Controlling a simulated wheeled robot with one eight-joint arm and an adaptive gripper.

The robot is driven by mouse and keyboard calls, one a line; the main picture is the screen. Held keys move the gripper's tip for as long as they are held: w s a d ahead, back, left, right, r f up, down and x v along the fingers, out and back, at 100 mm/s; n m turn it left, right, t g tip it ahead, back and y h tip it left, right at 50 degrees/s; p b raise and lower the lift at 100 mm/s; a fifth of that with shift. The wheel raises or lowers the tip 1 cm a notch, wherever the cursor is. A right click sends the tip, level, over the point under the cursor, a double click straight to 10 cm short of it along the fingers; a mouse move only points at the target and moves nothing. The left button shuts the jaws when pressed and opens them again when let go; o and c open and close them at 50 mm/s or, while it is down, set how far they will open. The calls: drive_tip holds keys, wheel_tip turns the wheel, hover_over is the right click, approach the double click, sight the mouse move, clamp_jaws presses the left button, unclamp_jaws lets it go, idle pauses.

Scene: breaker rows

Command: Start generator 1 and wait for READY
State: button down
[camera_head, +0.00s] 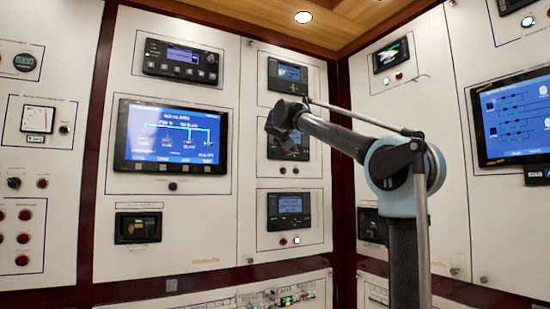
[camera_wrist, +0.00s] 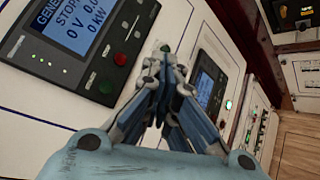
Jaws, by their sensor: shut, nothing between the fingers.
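In the wrist view a black generator controller (camera_wrist: 40,68) fills the upper left, tilted. Its blue screen (camera_wrist: 82,22) reads "GENE… STOP… 0 V … 0 kW"; the generator number is cut off. A red button (camera_wrist: 120,59) and a dark greenish button (camera_wrist: 106,86) lie below the screen. My gripper (camera_wrist: 163,52) has its fingertips together and empty, just to the right of these buttons in the picture. I cannot tell whether it touches the panel. In the head view my arm partly covers the middle controller (camera_head: 299,148) of a column of three.
The top controller (camera_head: 288,75) and bottom controller (camera_head: 288,211) show blue screens. A large screen (camera_head: 170,137) is at left, another (camera_head: 515,117) at right. Another controller (camera_wrist: 209,81) lies beyond my fingers in the wrist view. A switch panel (camera_head: 270,299) is below.

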sight(274, 152)
drive_tip(key=shift+w+a+r+n, duration=0.15)
drive_tip(key=shift+a+r+n, duration=0.15)
drive_tip(key=shift+a+r, duration=0.25)
drive_tip(key=shift+w+a, duration=0.8)
drive_tip(key=shift+w, duration=0.4)
drive_tip(key=shift+w+a, duration=0.85)
drive_tip(key=shift+w, duration=0.4)
drive_tip(key=shift+w+a, duration=0.8)
drive_tip(key=shift+w, duration=0.4)
drive_tip(key=shift+w+a, duration=0.5)
drive_tip(key=shift+w, duration=0.1)
drive_tip(key=shift+s, duration=0.1)
drive_tip(key=shift+s+d, duration=0.45)
drive_tip(key=shift+s, duration=0.15)
